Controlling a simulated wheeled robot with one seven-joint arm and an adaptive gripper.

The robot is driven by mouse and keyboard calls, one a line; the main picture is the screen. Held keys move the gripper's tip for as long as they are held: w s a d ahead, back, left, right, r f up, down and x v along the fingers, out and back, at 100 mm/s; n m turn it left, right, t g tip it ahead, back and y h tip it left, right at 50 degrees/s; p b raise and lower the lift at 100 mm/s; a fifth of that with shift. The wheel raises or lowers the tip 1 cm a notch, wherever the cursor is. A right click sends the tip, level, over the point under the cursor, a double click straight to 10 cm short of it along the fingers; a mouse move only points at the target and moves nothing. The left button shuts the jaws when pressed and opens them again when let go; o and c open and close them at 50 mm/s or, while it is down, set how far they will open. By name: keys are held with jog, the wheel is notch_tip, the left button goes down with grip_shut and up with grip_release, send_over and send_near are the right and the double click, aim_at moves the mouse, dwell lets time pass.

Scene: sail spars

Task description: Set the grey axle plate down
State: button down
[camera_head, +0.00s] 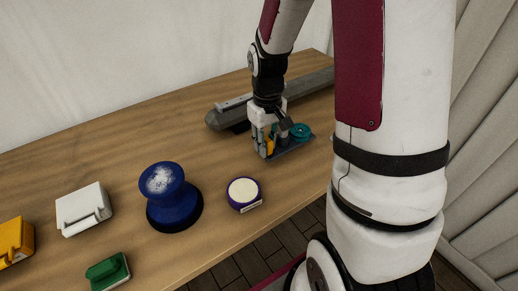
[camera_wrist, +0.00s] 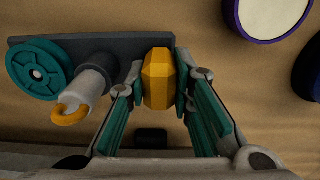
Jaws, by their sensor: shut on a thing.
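The grey axle plate (camera_head: 291,149) is a dark flat bar, low over or on the wooden table; I cannot tell if it touches. In the wrist view the plate (camera_wrist: 112,46) runs left to right and carries a teal wheel (camera_wrist: 38,70), a pale cylinder with a yellow hook (camera_wrist: 80,95), and a faceted yellow knob (camera_wrist: 158,78) at its right end. My gripper (camera_wrist: 157,88) is shut on this knob, one finger on each side. In the head view my gripper (camera_head: 267,143) points down and partly hides the plate.
A long dark grey spar (camera_head: 310,82) lies just behind my gripper. A purple round tub with a cream top (camera_head: 243,191), a blue spool (camera_head: 166,190), a white box (camera_head: 84,208), a green block (camera_head: 107,271) and a yellow box (camera_head: 14,241) stand left. The table (camera_head: 120,145) is bare behind them.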

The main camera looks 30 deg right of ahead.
jog(key=shift+w+a+f, duration=0.1)
jog(key=shift+w+a, duration=0.15)
jog(key=shift+w, duration=0.25)
jog(key=shift+w+a+f, duration=0.1)
jog(key=shift+w+a, duration=0.15)
jog(key=shift+w, duration=0.2)
jog(key=shift+f, duration=1.65)
jog(key=c, duration=1.4)
grip_release()
jog(key=shift+f, duration=0.1)
